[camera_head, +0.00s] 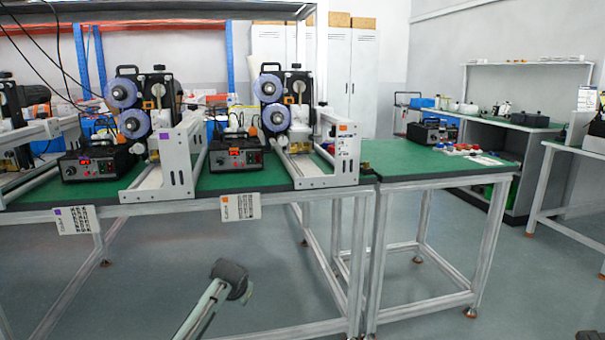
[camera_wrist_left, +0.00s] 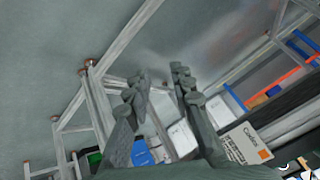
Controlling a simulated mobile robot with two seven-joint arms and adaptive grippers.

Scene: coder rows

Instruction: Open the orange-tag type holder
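The orange-tag coder (camera_head: 297,95), a black machine with pale purple reels, stands on the green-topped table. The white end plate (camera_head: 346,155) beside it carries an orange tag (camera_head: 343,127). Its type holder is too small to make out. My left gripper (camera_wrist_left: 161,80) is open and empty in the left wrist view, away from the coder. A white card with an orange mark hangs on the table front (camera_head: 240,206) and shows beside the fingers in that wrist view (camera_wrist_left: 245,145). A grey arm part of mine (camera_head: 230,279) shows low in the head view. My right gripper is not in view.
A similar coder (camera_head: 140,100) with a purple-tag plate stands to the left. A side table (camera_head: 420,172) with small coloured parts is at the right. The floor in front is clear.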

